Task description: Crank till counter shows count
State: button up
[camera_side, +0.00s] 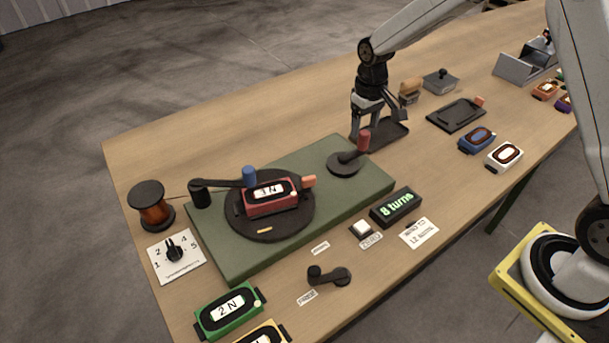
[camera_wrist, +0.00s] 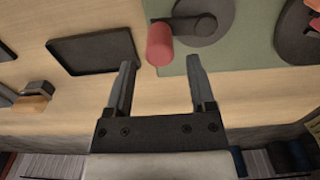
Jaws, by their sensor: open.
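The crank is a dark disc and arm with an upright red handle (camera_side: 364,141) at the right end of the green base (camera_side: 225,262). The counter (camera_side: 396,207) reads "8 turns" in green. A white card (camera_side: 418,233) in front of it appears to say "wind to 12 turns". My gripper (camera_side: 367,138) is open, its fingers pointing down at the crank's far side. In the wrist view the red handle (camera_wrist: 159,45) lies just beyond the open fingertips (camera_wrist: 161,65), between their lines; contact cannot be told. A red box marked "1 N" (camera_side: 268,204) sits on the round turntable (camera_side: 240,228).
A wire spool (camera_side: 151,206) and numbered dial (camera_side: 174,252) stand left. Green (camera_side: 229,311), blue (camera_side: 477,140) and white (camera_side: 504,156) boxes stand around.

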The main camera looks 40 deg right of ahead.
jog(key=shift+r, duration=2.75)
jog(key=shift+s, duration=0.15)
jog(key=s+a+f+t, duration=0.2)
jog(key=s, duration=1.6)
jog(key=shift+s+f+t, duration=0.2)
jog(key=shift+s+t, duration=0.1)
